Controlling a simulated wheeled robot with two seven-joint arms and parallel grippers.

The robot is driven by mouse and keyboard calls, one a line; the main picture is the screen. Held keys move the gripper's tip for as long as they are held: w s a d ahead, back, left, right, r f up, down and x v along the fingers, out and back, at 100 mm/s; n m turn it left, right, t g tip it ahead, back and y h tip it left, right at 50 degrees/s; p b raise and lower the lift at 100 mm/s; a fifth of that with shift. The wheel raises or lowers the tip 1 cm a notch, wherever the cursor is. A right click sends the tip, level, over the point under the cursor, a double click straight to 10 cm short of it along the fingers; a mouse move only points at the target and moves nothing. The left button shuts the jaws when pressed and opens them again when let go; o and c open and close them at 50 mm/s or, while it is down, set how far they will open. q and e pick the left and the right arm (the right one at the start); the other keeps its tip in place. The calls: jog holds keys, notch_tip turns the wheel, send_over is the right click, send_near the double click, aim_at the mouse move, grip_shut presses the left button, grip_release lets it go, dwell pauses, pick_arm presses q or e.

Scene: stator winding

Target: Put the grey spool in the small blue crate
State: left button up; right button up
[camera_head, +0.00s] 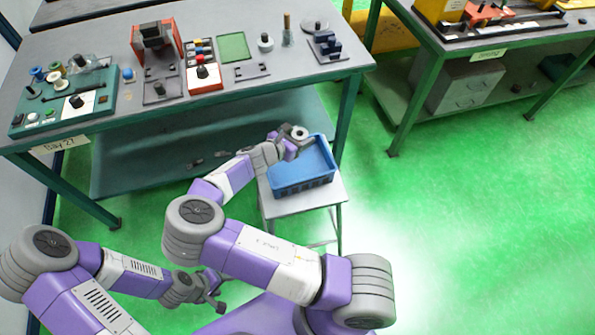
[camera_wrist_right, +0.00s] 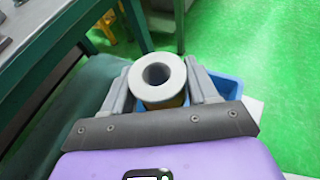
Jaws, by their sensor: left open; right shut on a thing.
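The grey spool (camera_wrist_right: 158,80) is between the two fingers of my right gripper (camera_wrist_right: 160,88) in the right wrist view, its round end with the centre hole facing the camera. My right gripper (camera_head: 291,141) is shut on the spool (camera_head: 299,132) in the head view, above the far left part of the small blue crate (camera_head: 304,188). The crate's rim also shows behind the fingers in the right wrist view (camera_wrist_right: 229,84). The crate's visible floor looks empty; part is hidden by my gripper. My left gripper (camera_head: 213,300) is open and empty, low at the bottom left, away from the crate.
The crate stands on a small grey stand (camera_head: 328,193) beside the green-legged workbench (camera_head: 110,38). The bench holds a red-and-black fixture (camera_head: 157,45), a control box (camera_head: 203,72) and several small parts. A second bench (camera_head: 440,45) stands at the right. Green floor between is clear.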

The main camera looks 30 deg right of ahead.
jog(key=m+g, duration=0.1)
jog(key=d+m+g+b, duration=0.1)
jog(key=shift+s+d+f+g+h, duration=0.15)
jog(key=shift+s+g+h, duration=0.15)
jog(key=shift+s, duration=0.1)
jog(key=shift+s+d+r+m+g+b, duration=0.2)
jog(key=shift+s+r+m+g+b, duration=0.1)
jog(key=shift+m+g+b, duration=0.25)
jog(key=shift+s+f+m, duration=0.1)
jog(key=shift+f+m, duration=0.15)
jog(key=b, duration=0.3)
send_over(306, 165)
jog(key=shift+g, duration=0.25)
notch_tip(306, 165, down, 9)
jog(key=shift+d, duration=0.1)
jog(key=shift+f, duration=0.15)
jog(key=shift+f+b, duration=0.4)
jog(key=shift+f, duration=0.25)
jog(key=o, duration=1.1)
jog(key=shift+c, duration=0.2)
